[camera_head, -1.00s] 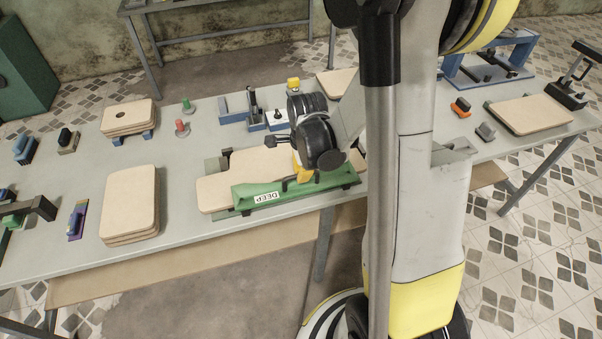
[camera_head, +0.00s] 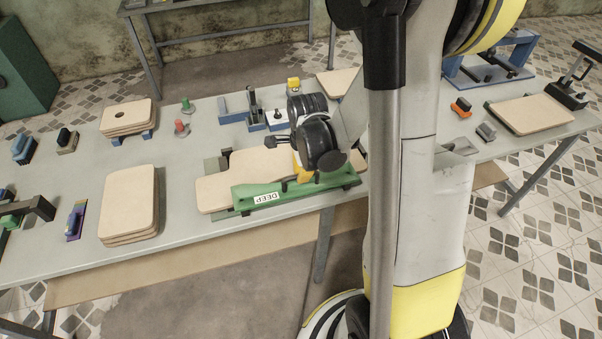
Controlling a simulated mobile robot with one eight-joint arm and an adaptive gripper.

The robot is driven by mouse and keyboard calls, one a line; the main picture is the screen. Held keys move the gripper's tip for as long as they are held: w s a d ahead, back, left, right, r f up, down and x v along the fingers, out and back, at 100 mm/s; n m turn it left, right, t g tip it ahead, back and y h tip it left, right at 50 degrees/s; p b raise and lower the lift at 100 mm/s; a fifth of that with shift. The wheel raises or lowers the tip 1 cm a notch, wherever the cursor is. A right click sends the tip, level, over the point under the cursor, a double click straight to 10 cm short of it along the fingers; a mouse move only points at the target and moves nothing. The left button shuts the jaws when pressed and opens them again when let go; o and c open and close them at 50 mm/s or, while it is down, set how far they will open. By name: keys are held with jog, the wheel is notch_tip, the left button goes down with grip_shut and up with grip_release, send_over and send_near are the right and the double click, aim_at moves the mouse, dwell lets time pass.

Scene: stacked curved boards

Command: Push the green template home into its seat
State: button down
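The green template (camera_head: 328,183) is a long green bar with a white "DEEP" label. It lies along the near edge of a tan shaped board (camera_head: 226,187) on the bench. My gripper (camera_head: 304,175) is at the template's upper side, right of its middle. A yellow part of the gripper end shows there, and the dark wrist above it hides the fingers, so I cannot tell whether they are open or shut. A grey base edge (camera_head: 222,216) shows under the template's left end. Whether a gap remains between template and seat is too small to tell.
Stacked boards stand left (camera_head: 129,200) and back left (camera_head: 128,117). Blue-and-grey holders (camera_head: 233,117) stand behind the template. A board in a dark tray (camera_head: 530,114) lies at the right. The bench is bare between the left stack and the template. My column blocks part of the view.

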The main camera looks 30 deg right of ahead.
jog(key=shift+f+b, duration=1.05)
jog(key=shift+f, duration=0.15)
jog(key=c, duration=1.5)
grip_release()
jog(key=shift+c, duration=0.2)
notch_tip(320, 180, up, 12)
jog(key=s, duration=0.2)
jog(key=shift+a, duration=0.25)
